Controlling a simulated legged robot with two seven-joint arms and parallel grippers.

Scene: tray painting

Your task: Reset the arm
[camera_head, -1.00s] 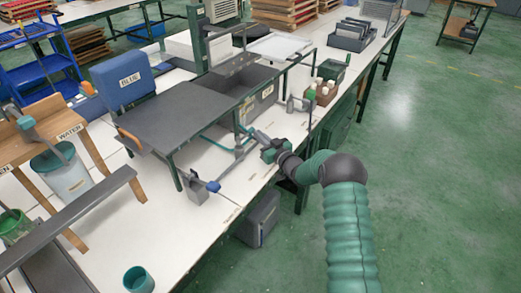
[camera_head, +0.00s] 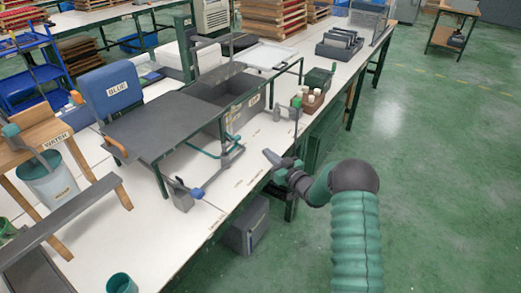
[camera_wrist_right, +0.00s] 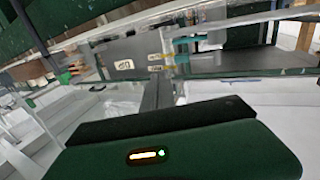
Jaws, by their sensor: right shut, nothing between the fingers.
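My right arm comes in from the lower right in the head view. Its gripper (camera_head: 272,157) is over the front edge of the white workbench (camera_head: 185,230). The fingers are shut and empty, apart from everything around them. In the right wrist view the closed finger (camera_wrist_right: 158,92) points away from the green gripper body toward the bench fixtures. My left gripper is not in view.
A grey platform (camera_head: 165,122) stands on the bench with a blue BLUE container (camera_head: 112,92) behind it. A grey bin (camera_head: 230,85), a pipe frame (camera_head: 232,150) and a small bottle box (camera_head: 313,101) are nearby. Open green floor (camera_head: 430,180) lies to the right.

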